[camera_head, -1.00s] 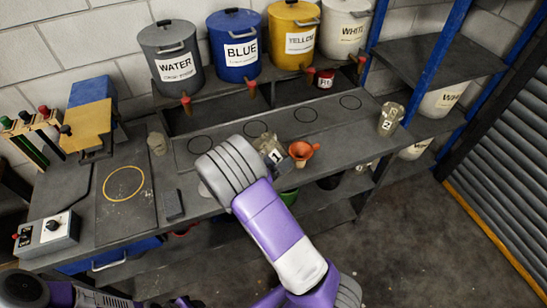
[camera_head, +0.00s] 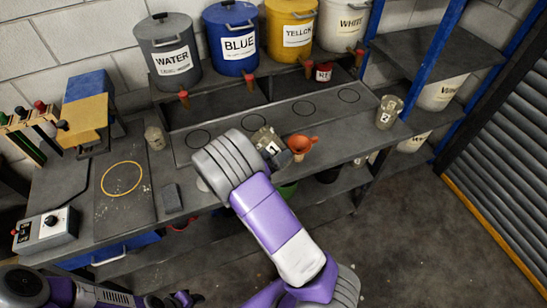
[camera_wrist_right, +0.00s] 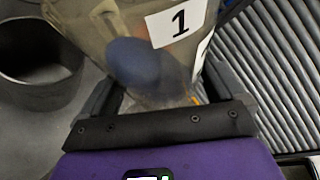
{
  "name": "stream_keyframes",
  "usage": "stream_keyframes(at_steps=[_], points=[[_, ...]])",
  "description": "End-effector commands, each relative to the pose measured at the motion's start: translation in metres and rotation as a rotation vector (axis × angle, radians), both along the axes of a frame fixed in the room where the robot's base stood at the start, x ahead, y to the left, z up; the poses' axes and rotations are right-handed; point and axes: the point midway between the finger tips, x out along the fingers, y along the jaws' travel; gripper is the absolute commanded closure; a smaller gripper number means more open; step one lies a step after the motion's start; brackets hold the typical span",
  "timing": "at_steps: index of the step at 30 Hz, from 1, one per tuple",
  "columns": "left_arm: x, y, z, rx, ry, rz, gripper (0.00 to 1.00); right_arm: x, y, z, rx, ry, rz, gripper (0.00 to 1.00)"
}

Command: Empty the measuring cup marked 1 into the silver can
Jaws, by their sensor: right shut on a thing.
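The clear measuring cup marked 1 (camera_head: 263,138) is in my right gripper, above the bench. The right wrist view shows the cup (camera_wrist_right: 120,25) and its label close up, with a dark bluish patch seen through its wall. My right gripper (camera_wrist_right: 165,100) is shut on the cup. A grey, open round can (camera_wrist_right: 40,65), apparently the silver can, stands left of the cup in that view, apart from it; its inside is dark. In the head view my right arm hides most of that area. My left gripper (camera_head: 183,299) is low at the bottom edge, small and unclear.
Measuring cup 2 (camera_head: 388,112) stands at the bench's right end. Paint buckets labelled water (camera_head: 167,58), blue (camera_head: 230,45), yellow (camera_head: 290,30) and white (camera_head: 343,25) line the back shelf. A yellow ring (camera_head: 122,179) marks clear bench at left.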

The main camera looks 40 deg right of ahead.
Motion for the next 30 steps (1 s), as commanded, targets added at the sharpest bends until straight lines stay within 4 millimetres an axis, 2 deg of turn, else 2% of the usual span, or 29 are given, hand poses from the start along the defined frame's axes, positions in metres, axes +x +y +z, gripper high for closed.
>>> stream_keyframes(at_steps=[12,20,30], points=[[0.000,0.000,0.000,0.000,0.000,0.000,0.57,0.000,0.000,0.001,-0.001,-0.004,0.000,0.53],[0.000,0.000,-0.017,0.000,0.000,0.000,0.57,-0.001,-0.001,0.000,-0.051,0.074,0.002,0.53],[0.000,0.000,-0.015,0.000,0.000,0.000,0.57,-0.002,-0.001,0.002,-0.053,0.082,0.000,0.53]])
